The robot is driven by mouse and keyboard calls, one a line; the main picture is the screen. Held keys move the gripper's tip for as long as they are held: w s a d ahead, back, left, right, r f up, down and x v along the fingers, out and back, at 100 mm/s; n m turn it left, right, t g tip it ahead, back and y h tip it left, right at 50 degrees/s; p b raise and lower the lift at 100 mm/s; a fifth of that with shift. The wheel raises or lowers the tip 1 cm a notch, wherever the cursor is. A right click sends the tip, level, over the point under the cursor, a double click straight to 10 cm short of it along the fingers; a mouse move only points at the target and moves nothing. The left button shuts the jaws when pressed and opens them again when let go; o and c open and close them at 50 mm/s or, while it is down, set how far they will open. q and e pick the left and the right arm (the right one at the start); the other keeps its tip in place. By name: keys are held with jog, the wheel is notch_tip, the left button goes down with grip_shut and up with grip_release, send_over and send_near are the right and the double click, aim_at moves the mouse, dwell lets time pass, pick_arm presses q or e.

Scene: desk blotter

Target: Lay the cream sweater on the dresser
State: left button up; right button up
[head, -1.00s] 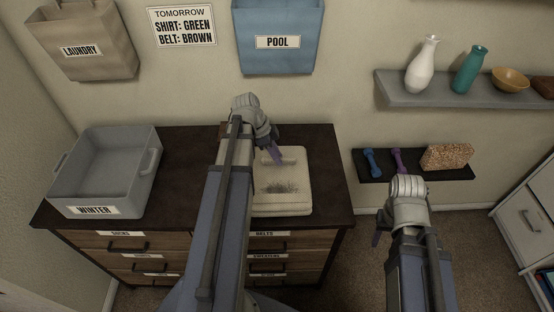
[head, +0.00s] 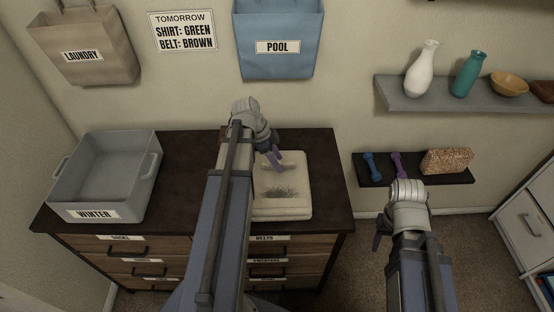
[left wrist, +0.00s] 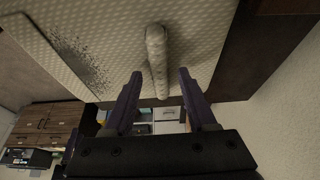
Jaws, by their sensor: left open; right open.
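The cream sweater (head: 288,205) lies folded on the right part of the dark dresser top (head: 190,165). It has a dark speckled patch in its middle and a raised ridge near its far edge. My left gripper (head: 276,160) is open and empty over that far part of the sweater, its arm hiding the left edge. In the left wrist view the open fingers (left wrist: 160,78) point toward the sweater's textured cloth (left wrist: 200,38), near the raised roll (left wrist: 157,55), which is not clamped. My right gripper (head: 379,237) is open and empty, right of the dresser.
A grey bin marked WINTER (head: 105,180) stands on the dresser's left. LAUNDRY (head: 100,40) and blue POOL (head: 278,25) bags hang on the wall. A shelf with vases (head: 440,98) and a low dark shelf (head: 450,178) are at right.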

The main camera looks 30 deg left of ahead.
pick_arm(q)
jog(key=p+v, duration=1)
jog(key=v, duration=0.2)
jog(key=shift+p, duration=0.4)
jog(key=shift+d, duration=0.1)
jog(key=s+d+n+g+y, duration=0.1)
jog(key=s+d+n, duration=0.3)
jog(key=d, duration=1.1)
jog(key=s+d+f+n+g+y, duration=0.1)
jog(key=s+d+n+y, duration=0.2)
jog(key=d, duration=1.3)
jog(key=shift+s+d+f+n+g+y, duration=0.3)
jog(key=shift+s+n+y, duration=0.1)
jog(key=shift+s+y, duration=0.25)
